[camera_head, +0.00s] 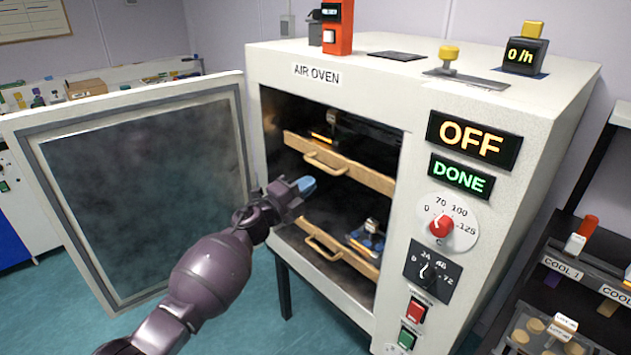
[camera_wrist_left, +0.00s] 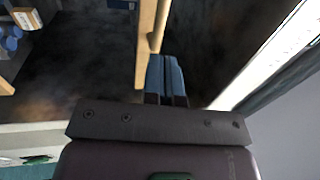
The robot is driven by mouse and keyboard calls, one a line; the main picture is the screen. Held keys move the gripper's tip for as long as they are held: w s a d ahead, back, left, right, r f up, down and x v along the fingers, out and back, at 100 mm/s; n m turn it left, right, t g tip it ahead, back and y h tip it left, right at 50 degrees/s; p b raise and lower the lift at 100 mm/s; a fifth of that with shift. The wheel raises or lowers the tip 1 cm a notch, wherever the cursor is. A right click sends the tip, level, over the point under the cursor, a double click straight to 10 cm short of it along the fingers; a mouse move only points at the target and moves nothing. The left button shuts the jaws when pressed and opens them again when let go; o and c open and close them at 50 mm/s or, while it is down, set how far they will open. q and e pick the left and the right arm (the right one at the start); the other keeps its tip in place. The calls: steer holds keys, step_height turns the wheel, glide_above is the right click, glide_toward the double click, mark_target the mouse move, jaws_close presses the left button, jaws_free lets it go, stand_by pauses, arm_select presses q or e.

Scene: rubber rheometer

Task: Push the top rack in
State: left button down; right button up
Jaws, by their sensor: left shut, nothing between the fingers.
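The top rack (camera_head: 365,172) is a wooden-fronted shelf with a bar handle (camera_head: 325,163), inside the open air oven (camera_head: 425,90). Its wooden edge (camera_wrist_left: 147,40) also shows in the left wrist view. My left gripper (camera_head: 305,185) is shut and empty, with blue fingertips just below and left of the top rack's handle. In the left wrist view the fingertips (camera_wrist_left: 166,75) are close beside the wooden handle; I cannot tell if they touch. A lower rack (camera_head: 345,255) with a similar handle sits below. My right gripper is not in view.
The oven door (camera_head: 150,190) stands wide open on the left. The control panel reads OFF and DONE, with a red knob (camera_head: 440,226). A dark shelf unit with cooling labels (camera_head: 562,268) stands at the right. Small items lie on both racks.

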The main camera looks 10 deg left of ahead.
arm_select(q)
steer(key=s+a+n+t+y+p, duration=0.1)
steer(key=s+a+n+t+y, duration=0.3)
steer(key=s+a+n+y, duration=0.5)
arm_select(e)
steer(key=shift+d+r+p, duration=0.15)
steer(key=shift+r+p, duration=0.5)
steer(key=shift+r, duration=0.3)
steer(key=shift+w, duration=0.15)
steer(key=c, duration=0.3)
arm_select(q)
steer(key=s+a+f+n+g+y, duration=0.1)
steer(key=s+f+n, duration=0.4)
steer(key=s, duration=0.7)
steer(key=s+a+f+n+g+y, duration=0.1)
steer(key=s+a+f+n+g, duration=0.3)
steer(key=s+f, duration=0.6)
steer(key=s+a+f+n+g+y, duration=0.2)
steer(key=s+f+n, duration=0.4)
steer(key=s, duration=1)
step_height(320, 180, down, 2)
steer(key=shift+s+a+f+n+g, duration=0.15)
steer(key=shift+a+n+g, duration=0.25)
steer(key=shift+a+g, duration=0.3)
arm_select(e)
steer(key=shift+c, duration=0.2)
